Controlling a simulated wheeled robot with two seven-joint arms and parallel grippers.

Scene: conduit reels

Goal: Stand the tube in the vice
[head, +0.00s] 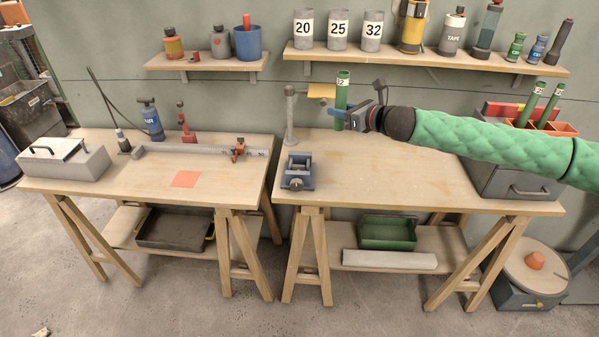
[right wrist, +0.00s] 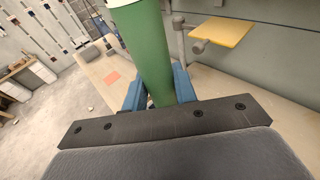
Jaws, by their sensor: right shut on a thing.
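A green tube (head: 342,95) with a pale label band near its top stands upright in the air above the right bench. My right gripper (head: 338,117) is shut on the tube at its lower part; in the right wrist view the tube (right wrist: 146,50) rises between the two blue fingers (right wrist: 158,92). The blue-grey vice (head: 298,172) sits on the left front part of the right bench, below and to the left of the tube. The tube is well apart from the vice. My left gripper is not in view.
A stand with a yellow plate (head: 321,91) rises behind the vice, close to the tube. An orange holder (head: 550,127) with more green tubes sits on a grey drawer box at the right. The shelf (head: 430,58) above carries cups and bottles. The middle benchtop is clear.

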